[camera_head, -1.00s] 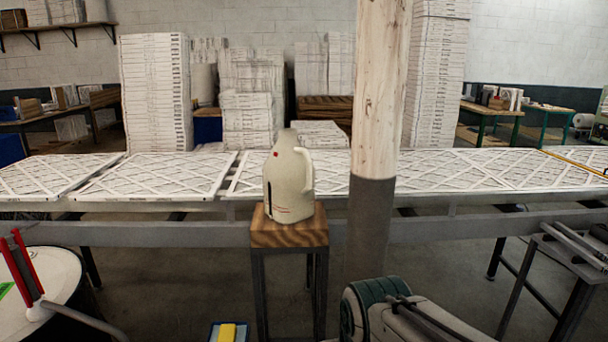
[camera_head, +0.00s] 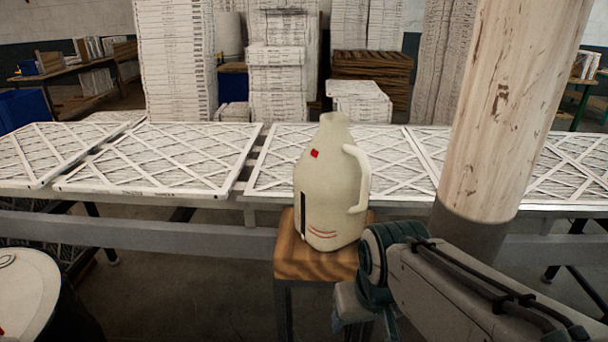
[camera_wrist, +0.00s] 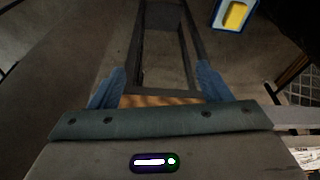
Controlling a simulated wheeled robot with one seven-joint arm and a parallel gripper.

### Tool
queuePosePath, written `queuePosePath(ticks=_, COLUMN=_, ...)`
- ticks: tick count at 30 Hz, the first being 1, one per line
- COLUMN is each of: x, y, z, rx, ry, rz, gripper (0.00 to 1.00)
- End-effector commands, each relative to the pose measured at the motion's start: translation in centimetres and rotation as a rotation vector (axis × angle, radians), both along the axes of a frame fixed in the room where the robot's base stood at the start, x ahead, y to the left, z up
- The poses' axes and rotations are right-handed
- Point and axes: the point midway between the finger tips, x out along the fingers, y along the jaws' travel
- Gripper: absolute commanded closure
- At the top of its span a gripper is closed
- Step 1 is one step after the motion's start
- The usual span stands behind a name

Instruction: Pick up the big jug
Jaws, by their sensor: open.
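The big jug (camera_head: 329,190) is cream-coloured, with a red mark, a dark stripe and a handle on its right side. It stands upright on a small wooden-topped stool (camera_head: 300,262) in the head view. My gripper (camera_head: 352,318) is low in front of the stool, below the jug, partly cut off by the frame's bottom edge. In the wrist view my gripper (camera_wrist: 160,88) has two blue fingers spread wide with nothing between them. The stool's wooden edge (camera_wrist: 160,100) and dark legs show beyond. The jug is not visible in the wrist view.
A wooden post (camera_head: 510,110) stands right of the jug, close to my arm. A long table (camera_head: 130,228) with flat filters runs behind the stool. A white-topped drum (camera_head: 25,290) is at lower left. A blue tray with a yellow item (camera_wrist: 235,15) lies on the floor.

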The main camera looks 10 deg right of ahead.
Motion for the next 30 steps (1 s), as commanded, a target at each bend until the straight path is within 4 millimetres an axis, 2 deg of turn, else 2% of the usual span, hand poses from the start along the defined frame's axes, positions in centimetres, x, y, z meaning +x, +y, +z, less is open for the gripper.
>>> queuePosePath(ticks=5, x=2.6, y=0.1, z=4.5, rx=-0.089, ry=0.022, rz=0.168, gripper=0.28)
queuePosePath(ticks=18, x=13.7, y=3.1, z=21.0, rx=-0.437, ry=0.179, rz=0.962, gripper=0.28)
queuePosePath(ticks=30, x=22.0, y=5.4, z=33.6, rx=-0.608, ry=0.343, rz=1.584, gripper=0.28)
